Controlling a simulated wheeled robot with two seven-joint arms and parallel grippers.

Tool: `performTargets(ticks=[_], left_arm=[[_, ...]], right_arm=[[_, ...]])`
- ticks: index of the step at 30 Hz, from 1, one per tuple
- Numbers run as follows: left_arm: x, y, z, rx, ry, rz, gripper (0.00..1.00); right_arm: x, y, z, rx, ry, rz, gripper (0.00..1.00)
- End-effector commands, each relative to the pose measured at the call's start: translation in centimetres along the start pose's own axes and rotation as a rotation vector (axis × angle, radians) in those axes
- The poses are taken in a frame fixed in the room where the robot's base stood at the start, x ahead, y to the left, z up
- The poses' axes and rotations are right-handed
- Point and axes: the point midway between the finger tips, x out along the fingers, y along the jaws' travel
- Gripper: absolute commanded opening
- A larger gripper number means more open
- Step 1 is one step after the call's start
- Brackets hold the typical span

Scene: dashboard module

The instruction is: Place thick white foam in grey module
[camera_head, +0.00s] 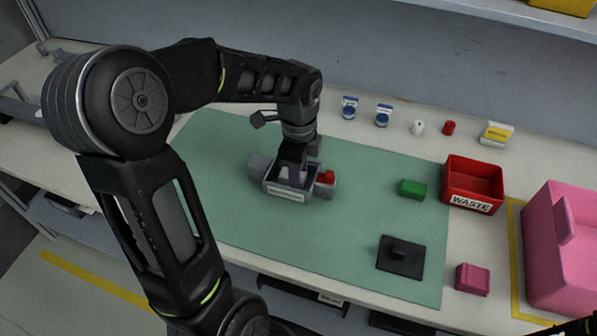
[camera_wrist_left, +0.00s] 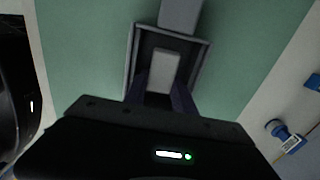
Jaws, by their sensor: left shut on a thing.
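The grey module (camera_head: 272,187) is an open box with a light label on its front, on the green mat. It also shows from above in the left wrist view (camera_wrist_left: 206,62), with a dark inside. My left gripper (camera_head: 291,180) points down into the module's opening. In the left wrist view its purple fingers (camera_wrist_left: 160,98) are shut on the white foam (camera_wrist_left: 163,72), a pale block inside the module's outline. I cannot tell whether the foam touches the module's floor.
A small red piece (camera_head: 326,177) is at the module's right side. The green mat (camera_head: 340,240) also bears a green block (camera_head: 412,189) and a black plate (camera_head: 401,256). A red waste bin (camera_head: 472,183), pink box (camera_head: 472,279) and large pink bin (camera_head: 565,245) stand right.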

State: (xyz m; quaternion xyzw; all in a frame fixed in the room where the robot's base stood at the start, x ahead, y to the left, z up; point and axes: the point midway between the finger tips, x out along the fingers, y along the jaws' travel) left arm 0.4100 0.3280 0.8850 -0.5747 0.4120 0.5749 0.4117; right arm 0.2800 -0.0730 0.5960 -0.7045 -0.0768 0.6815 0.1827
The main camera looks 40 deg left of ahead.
Motion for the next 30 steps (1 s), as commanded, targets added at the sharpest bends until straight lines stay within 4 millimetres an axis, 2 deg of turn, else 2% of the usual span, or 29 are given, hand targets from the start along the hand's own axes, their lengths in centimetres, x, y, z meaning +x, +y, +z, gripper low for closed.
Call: performTargets(ticks=[7,8,11,23,26,30], left_arm=[[0.4,0.0,0.0,0.0,0.0,0.0,0.0],[0.4,0.0,0.0,0.0,0.0,0.0,0.32],[0.3,0.0,0.0,0.0,0.0,0.0,0.4],[-0.5,-0.1,0.0,0.0,0.001,-0.003,0.4],[-1.6,-0.1,0.0,0.0,0.0,-0.003,0.4],[-4.1,-0.1,-0.1,0.001,0.002,-0.005,0.4]], right_arm=[[0.3,0.1,0.0,0.0,0.0,0.0,0.0],[0.2,0.1,0.0,0.0,0.0,0.0,0.0],[0.2,0.1,0.0,0.0,0.0,0.0,0.0],[0.0,0.0,0.0,0.0,0.0,0.0,0.0],[-0.1,0.0,0.0,0.0,0.0,0.0,0.0],[-0.1,0.0,0.0,0.0,0.0,0.0,0.0]])
